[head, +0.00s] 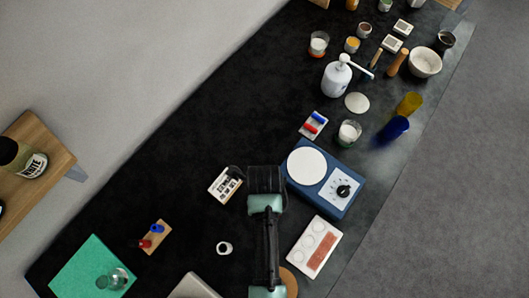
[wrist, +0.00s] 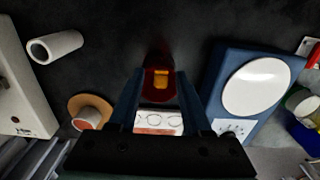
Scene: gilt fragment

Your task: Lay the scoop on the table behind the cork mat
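In the wrist view my gripper (wrist: 161,88) has its two fingers against the sides of a dark red piece with a yellow-orange part, which I take for the scoop (wrist: 160,80). Its full shape is hard to tell, and it is hidden in the head view. The gripper (head: 265,182) is above the black table, left of the blue device. The round tan cork mat (head: 291,279) is partly behind my arm in the head view.
Near my gripper are a blue device with a white disc (head: 307,166), a white card with circles (head: 313,247), a black-and-white box (head: 224,185) and a white tube (head: 224,248). Bare black table (head: 180,170) lies left of the box. Jars and bottles crowd the far end.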

